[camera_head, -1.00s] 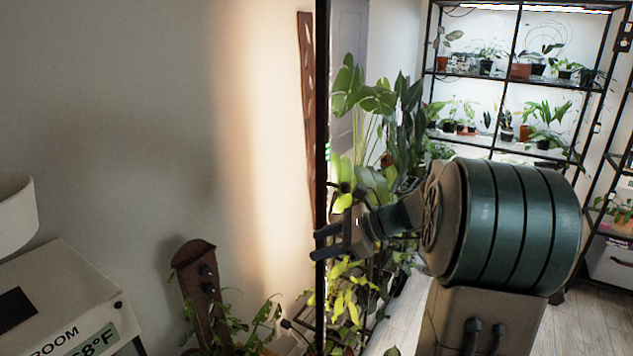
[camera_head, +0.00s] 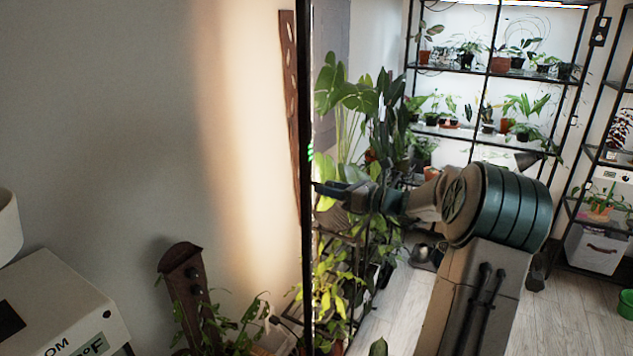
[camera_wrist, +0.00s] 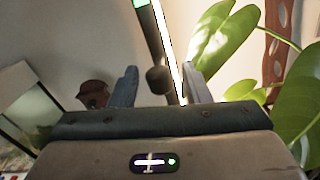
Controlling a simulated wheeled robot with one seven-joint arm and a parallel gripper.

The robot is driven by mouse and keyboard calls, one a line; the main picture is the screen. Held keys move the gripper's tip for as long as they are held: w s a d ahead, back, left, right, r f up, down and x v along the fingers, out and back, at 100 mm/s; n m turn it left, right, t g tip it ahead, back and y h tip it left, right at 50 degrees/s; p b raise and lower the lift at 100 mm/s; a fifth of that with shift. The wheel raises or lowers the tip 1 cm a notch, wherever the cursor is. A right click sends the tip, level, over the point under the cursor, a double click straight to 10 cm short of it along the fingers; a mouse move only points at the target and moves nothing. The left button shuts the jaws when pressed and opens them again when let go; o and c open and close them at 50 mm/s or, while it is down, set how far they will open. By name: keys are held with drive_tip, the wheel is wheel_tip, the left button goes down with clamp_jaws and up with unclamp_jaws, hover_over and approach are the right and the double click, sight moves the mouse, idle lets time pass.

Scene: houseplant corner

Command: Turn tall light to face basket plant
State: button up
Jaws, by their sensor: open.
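The tall light (camera_head: 306,120) is a thin dark upright pole in the head view. In the wrist view the light (camera_wrist: 181,72) shows a bright white strip along its edge and a round dark knob (camera_wrist: 158,80). My gripper (camera_head: 322,190) is open beside the pole at mid-height. In the wrist view, my gripper (camera_wrist: 162,85) has one finger on each side of the knob and strip; I cannot tell whether it touches them. A leafy plant (camera_head: 245,318) stands low left of the pole, its container mostly hidden. I cannot tell which plant is the basket plant.
Large-leaved plants (camera_head: 350,95) stand close behind the pole, and big leaves (camera_wrist: 280,65) sit near my right finger. A plant shelf (camera_head: 490,75) is at the back. A white box (camera_head: 55,305) with a display is at lower left. Wooden floor (camera_head: 400,310) is partly clear.

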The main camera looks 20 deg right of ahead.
drive_tip(key=shift+x, duration=2.15)
clamp_jaws()
